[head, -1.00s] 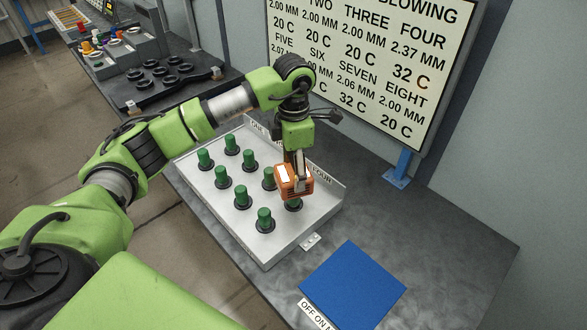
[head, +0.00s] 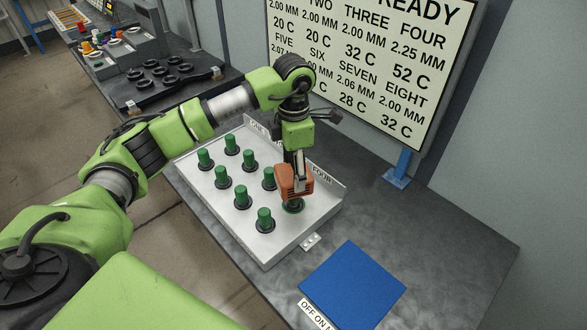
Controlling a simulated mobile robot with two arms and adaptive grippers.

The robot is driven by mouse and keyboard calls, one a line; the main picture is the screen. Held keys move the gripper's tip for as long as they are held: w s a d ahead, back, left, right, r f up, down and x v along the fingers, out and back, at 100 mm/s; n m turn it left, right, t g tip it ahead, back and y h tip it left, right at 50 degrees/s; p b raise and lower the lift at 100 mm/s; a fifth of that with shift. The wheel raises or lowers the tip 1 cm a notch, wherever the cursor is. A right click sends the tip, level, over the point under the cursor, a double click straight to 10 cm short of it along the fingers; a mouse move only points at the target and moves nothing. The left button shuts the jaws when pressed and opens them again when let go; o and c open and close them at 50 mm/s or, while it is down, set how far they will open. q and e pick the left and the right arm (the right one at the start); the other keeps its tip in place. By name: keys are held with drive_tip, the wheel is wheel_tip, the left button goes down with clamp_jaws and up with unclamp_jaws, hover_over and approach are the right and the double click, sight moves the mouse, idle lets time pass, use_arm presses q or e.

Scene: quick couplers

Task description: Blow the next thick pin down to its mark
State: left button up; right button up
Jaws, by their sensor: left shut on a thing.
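My left gripper (head: 299,168) is shut on an orange box-shaped blower (head: 292,183). It holds the blower over the pin at the FOUR corner of the pale tray (head: 312,220). Several other green pins (head: 264,217) stand upright in black rings on the tray. The display board (head: 360,75) reads READY, with FOUR at 2.25 MM and 52 C. My right gripper is not in view.
A blue mat (head: 352,285) lies on the dark bench to the right, with a partly cut-off label (head: 315,312) at its front edge. A black tray with several rings (head: 160,75) stands at the back left.

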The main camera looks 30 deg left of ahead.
use_arm(q)
drive_tip(key=shift+s+f, duration=0.1)
drive_tip(key=shift+s, duration=0.05)
drive_tip(key=shift+r+p, duration=1)
drive_tip(key=shift+r, duration=0.85)
drive_tip(key=shift+w+f, duration=0.15)
drive_tip(key=shift+w, duration=0.05)
drive_tip(key=shift+f+b, duration=0.9)
drive_tip(key=shift+f, duration=0.1)
drive_tip(key=shift+f+b, duration=0.6)
idle(0.7)
drive_tip(key=shift+s+f, duration=0.2)
idle(2.4)
